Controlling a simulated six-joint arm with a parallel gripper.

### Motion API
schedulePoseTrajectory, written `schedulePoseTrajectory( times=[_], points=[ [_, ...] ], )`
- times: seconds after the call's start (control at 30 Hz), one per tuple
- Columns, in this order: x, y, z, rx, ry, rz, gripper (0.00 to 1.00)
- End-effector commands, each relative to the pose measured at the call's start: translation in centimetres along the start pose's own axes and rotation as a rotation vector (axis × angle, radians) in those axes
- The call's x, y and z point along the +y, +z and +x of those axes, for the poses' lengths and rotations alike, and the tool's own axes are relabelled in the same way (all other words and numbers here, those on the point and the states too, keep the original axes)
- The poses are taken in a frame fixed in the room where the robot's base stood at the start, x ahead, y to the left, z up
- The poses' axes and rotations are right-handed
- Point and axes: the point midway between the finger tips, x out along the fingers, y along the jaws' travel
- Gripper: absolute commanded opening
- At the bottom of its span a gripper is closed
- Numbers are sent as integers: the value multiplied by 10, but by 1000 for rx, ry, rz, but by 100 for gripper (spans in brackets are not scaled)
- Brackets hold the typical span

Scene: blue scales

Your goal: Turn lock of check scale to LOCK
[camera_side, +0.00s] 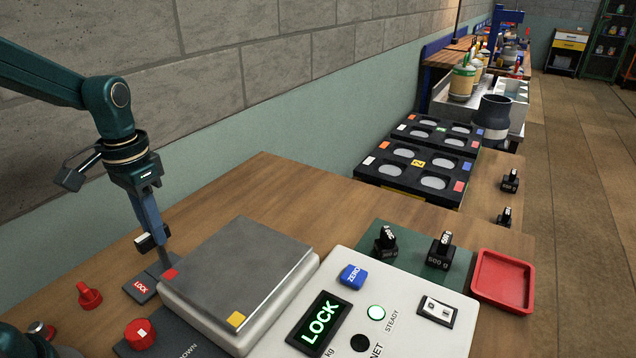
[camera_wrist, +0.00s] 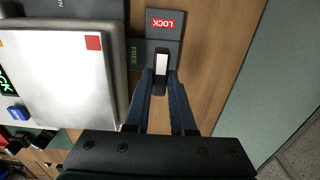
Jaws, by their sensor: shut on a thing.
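The check scale has a grey weighing plate (camera_side: 240,272) on a white body, with a red and a yellow corner mark. Its lock lever (camera_wrist: 161,66) is black with a white strip; it stands behind the scale's far left corner in the side view (camera_side: 146,242). My gripper (camera_wrist: 162,77) is shut on the lever, one finger on each side; it also shows in the side view (camera_side: 154,233). In the wrist view the lever's white end points toward the red LOCK label (camera_wrist: 165,22). The green FREE label (camera_wrist: 133,56) lies to the left. The display (camera_side: 320,322) reads LOCK in green.
Red knobs (camera_side: 140,333) stand at the front left. Black weights (camera_side: 442,250) stand on a green mat by a red tray (camera_side: 503,281). A blue ZERO button (camera_side: 352,276) is on the panel. Bare wood lies behind the scale.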

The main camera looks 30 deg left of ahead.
Motion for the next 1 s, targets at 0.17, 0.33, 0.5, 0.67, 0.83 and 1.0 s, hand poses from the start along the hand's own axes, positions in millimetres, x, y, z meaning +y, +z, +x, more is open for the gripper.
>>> schedulePoseTrajectory(
  times=[0.17, 0.33, 0.5, 0.67, 0.83, 1.0],
  points=[
    [0, -1, -1, 3, -1, 6, 0],
    [0, -1, -1, 3, -2, 6, 0],
    [0, 0, 0, 2, -1, 5, 52],
    [0, 0, 0, 1, -1, 4, 52],
    [0, -1, -7, 3, -1, 4, 52],
    [0, -1, -30, 7, -3, 4, 52]
  ],
)
